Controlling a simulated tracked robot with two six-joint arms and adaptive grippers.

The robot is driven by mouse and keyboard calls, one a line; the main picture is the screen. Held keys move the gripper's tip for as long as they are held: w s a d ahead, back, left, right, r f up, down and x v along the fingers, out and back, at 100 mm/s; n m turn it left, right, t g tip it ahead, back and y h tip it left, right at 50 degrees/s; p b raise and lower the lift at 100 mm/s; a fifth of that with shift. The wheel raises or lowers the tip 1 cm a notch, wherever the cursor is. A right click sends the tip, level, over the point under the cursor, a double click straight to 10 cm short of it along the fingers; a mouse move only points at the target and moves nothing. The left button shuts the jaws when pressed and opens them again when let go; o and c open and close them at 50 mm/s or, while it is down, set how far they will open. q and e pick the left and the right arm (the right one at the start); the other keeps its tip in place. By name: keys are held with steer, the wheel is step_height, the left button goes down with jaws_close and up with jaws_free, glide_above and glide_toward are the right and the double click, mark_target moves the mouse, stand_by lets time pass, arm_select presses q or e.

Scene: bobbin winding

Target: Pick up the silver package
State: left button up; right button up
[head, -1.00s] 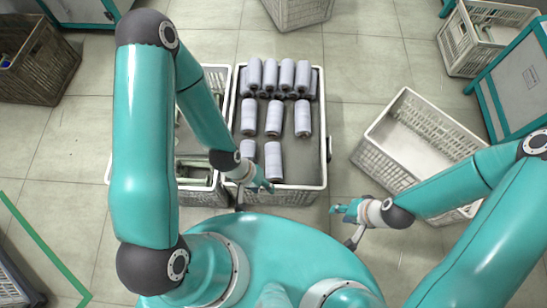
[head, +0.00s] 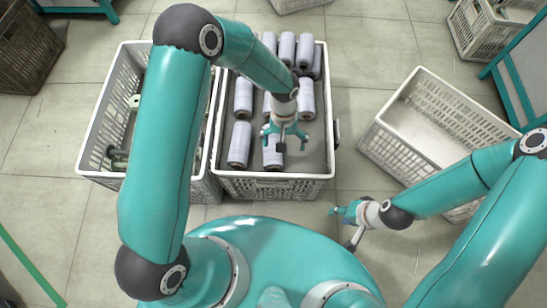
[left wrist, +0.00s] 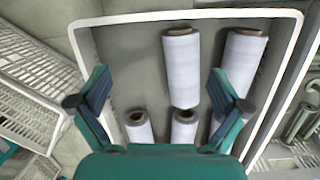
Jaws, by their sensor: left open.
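Several silver-grey wound packages lie in a white-rimmed grey crate (head: 325,178) in front of me. The nearest row has one package (head: 239,145) at the left and one (head: 272,155) in the middle; the left wrist view shows both, the middle one (left wrist: 182,68) and the left one (left wrist: 240,65). My left gripper (head: 284,132) is over the crate, above the middle near package and partly covering it. In the left wrist view my left gripper (left wrist: 158,95) has its fingers wide apart with nothing held. My right gripper (head: 338,211) is outside the crate at its front right; its finger opening is unclear.
A crate with green bobbin parts (head: 100,140) stands against the left side of the package crate. An empty white crate (head: 415,130) stands on the floor to the right. More crates stand at the back. Tiled floor (head: 352,100) is free between the middle and right crates.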

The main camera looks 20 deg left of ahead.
mark_target(276, 141)
arm_select(q)
steer(key=w+a+n+y+b, duration=0.2)
steer(key=w+y+b, duration=0.2)
steer(key=w+b, duration=0.3)
steer(key=shift+t, duration=0.4)
steer(key=b+x, duration=0.1)
steer(key=x, duration=0.4)
steer(key=b+x, duration=0.1)
steer(key=x, duration=0.5)
steer(key=shift+w+d, duration=0.15)
steer(key=shift+d, duration=0.05)
steer(key=b+x, duration=0.1)
steer(key=x, duration=0.3)
steer(key=shift+d+f+b, duration=0.15)
steer(key=shift+f+b, duration=0.25)
steer(key=shift+s+f, duration=0.2)
steer(key=shift+f, duration=0.15)
arm_select(e)
step_height(276, 141, down, 14)
steer(key=shift+r, duration=0.15)
arm_select(q)
steer(key=shift+c, duration=0.2)
steer(key=shift+r, duration=0.1)
steer(key=c, duration=1.3)
steer(key=shift+c, duration=0.5)
